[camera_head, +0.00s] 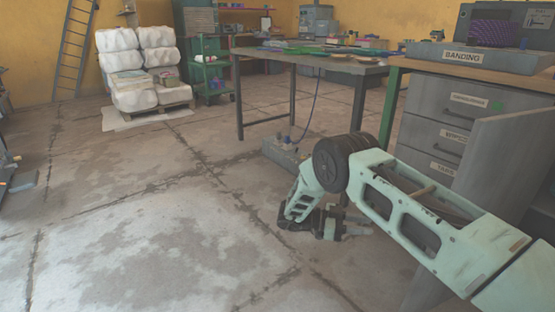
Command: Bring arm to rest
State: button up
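My arm (430,213) is pale green and reaches in from the lower right corner. It bends at a dark round joint (342,162) and folds down and back. My gripper (357,226) hangs low at the end of the arm, over the concrete floor and in front of the drawer cabinet. Its fingers are small and partly hidden by the arm, so I cannot tell whether they are open. I see nothing held in it.
A grey drawer cabinet (437,138) stands close on the right under a wooden bench top with a "BANDING" sign (462,57). A grey metal table (340,67) stands behind the arm. Stacked white sacks (113,40) sit on a pallet at back left.

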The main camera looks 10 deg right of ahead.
jog(key=w+a+r+n+t+y, duration=0.6)
jog(key=w+a+r+n+t, duration=0.3)
jog(key=w+t, duration=0.55)
jog(key=s+a+r+n+t+y, duration=0.1)
jog(key=s+a+r+n+y, duration=0.25)
jog(key=a, duration=0.35)
jog(key=s+a+r+n+t+y, duration=0.1)
jog(key=s+a+r+n+y, duration=0.15)
jog(key=a+y, duration=0.35)
jog(key=s+a+r+n+t+y, duration=0.1)
jog(key=s+a+r+n+y, duration=0.2)
jog(key=a, duration=0.5)
jog(key=s+a+r+n+g+y, duration=0.1)
jog(key=s+a+n+g, duration=0.15)
jog(key=s, duration=0.55)
jog(key=s+a+r+n+g+y, duration=0.2)
jog(key=s+a+n, duration=0.15)
jog(key=s, duration=0.45)
jog(key=s+d+n+g+h+p, duration=0.1)
jog(key=s+d+n+g+h, duration=0.2)
jog(key=s+d, duration=0.5)
jog(key=s+d+n+g+h, duration=0.2)
jog(key=s+d+n, duration=0.2)
jog(key=s, duration=0.8)
notch_tip(320, 180, up, 35)
jog(key=p, duration=3.6)
